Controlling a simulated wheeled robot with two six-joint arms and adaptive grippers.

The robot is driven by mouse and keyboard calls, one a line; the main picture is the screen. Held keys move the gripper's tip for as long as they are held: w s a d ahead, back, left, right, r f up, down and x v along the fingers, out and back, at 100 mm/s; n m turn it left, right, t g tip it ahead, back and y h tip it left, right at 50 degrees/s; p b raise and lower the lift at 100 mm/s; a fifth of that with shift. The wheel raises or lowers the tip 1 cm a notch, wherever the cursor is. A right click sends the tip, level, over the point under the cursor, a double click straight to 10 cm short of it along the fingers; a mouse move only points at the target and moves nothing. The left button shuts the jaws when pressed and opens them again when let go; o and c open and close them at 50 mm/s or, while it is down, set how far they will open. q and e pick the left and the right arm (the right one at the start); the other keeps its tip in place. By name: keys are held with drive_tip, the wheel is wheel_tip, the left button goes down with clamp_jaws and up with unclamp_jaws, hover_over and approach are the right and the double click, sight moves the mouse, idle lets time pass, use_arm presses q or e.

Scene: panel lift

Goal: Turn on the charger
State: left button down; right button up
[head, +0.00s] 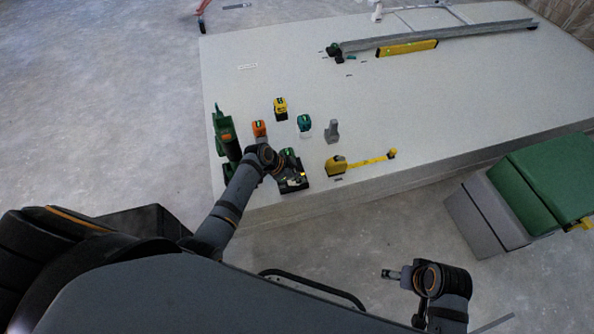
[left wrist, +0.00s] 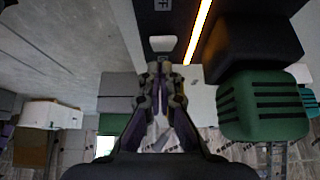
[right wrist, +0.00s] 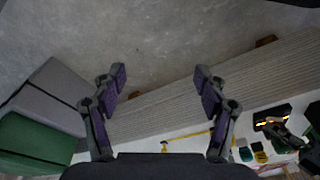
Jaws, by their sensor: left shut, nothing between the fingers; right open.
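The charger (head: 292,184) is a black box with a green battery or tool on it, near the front edge of the white slab. In the left wrist view its black face (left wrist: 180,20) fills the top, with a glowing orange strip and a pale rocker-like switch (left wrist: 163,43). My left gripper (left wrist: 160,82) is shut and empty, its tips just below that switch in the picture; I cannot tell whether they touch. In the head view the left gripper (head: 273,166) is beside the charger's left side. My right gripper (right wrist: 160,84) is open and empty, in front of the slab.
A green drill-like tool (head: 226,135), an orange battery (head: 259,128), a yellow battery (head: 280,108), a teal battery (head: 304,122), a grey piece (head: 331,131) and a tape measure (head: 337,165) surround the charger. A green-lidded box (head: 548,180) stands right.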

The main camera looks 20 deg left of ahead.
sight(295, 183)
use_arm(q)
drive_tip(key=r, duration=0.1)
drive_tip(key=p, duration=0.1)
drive_tip(key=r, duration=0.1)
drive_tip(key=shift+w+d+r+p, duration=0.25)
drive_tip(key=shift+d+r+p, duration=0.05)
drive_tip(key=shift+w+d+r+p, duration=0.25)
drive_tip(key=shift+d+r+p, duration=0.15)
drive_tip(key=shift+r+p, duration=0.25)
drive_tip(key=w+d+r+p+v, duration=0.1)
drive_tip(key=p+v, duration=0.2)
drive_tip(key=v, duration=0.6)
drive_tip(key=shift+d+r, duration=0.15)
drive_tip(key=shift+d, duration=0.05)
use_arm(e)
drive_tip(key=s+d+f, duration=0.1)
drive_tip(key=d+f, duration=0.1)
drive_tip(key=f, duration=0.6)
drive_tip(key=s+d+f+h, duration=0.1)
drive_tip(key=s+d+f, duration=0.1)
drive_tip(key=f, duration=0.5)
drive_tip(key=shift+s+d+f, duration=0.3)
drive_tip(key=shift+d+f, duration=0.05)
drive_tip(key=shift+d, duration=0.2)
